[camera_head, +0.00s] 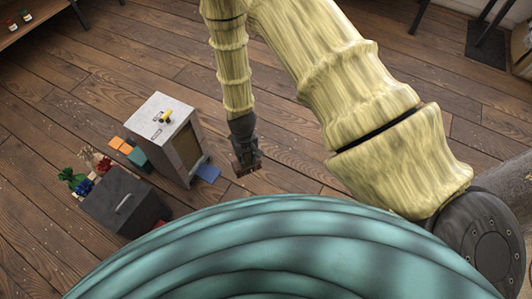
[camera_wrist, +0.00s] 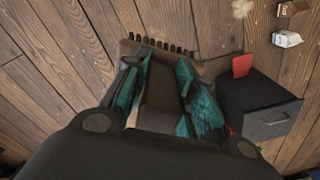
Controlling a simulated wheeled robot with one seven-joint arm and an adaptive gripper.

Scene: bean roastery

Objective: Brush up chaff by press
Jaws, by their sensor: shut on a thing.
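My gripper (camera_head: 247,160) hangs low over the wooden floor. In the wrist view my gripper (camera_wrist: 162,95) has its teal fingers shut on a brown brush (camera_wrist: 160,88), whose row of dark bristles points to the top of the picture. The brush also shows small and dark at the gripper's end in the head view (camera_head: 247,168). A pale, fluffy clump (camera_wrist: 242,8) that looks like chaff lies on the floor at the top right of the wrist view, apart from the brush. I cannot make out which thing is the press.
A dark box (camera_head: 118,212) with a handle stands nearer. A white carton (camera_wrist: 286,39) lies right. Floor beyond my gripper is clear.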

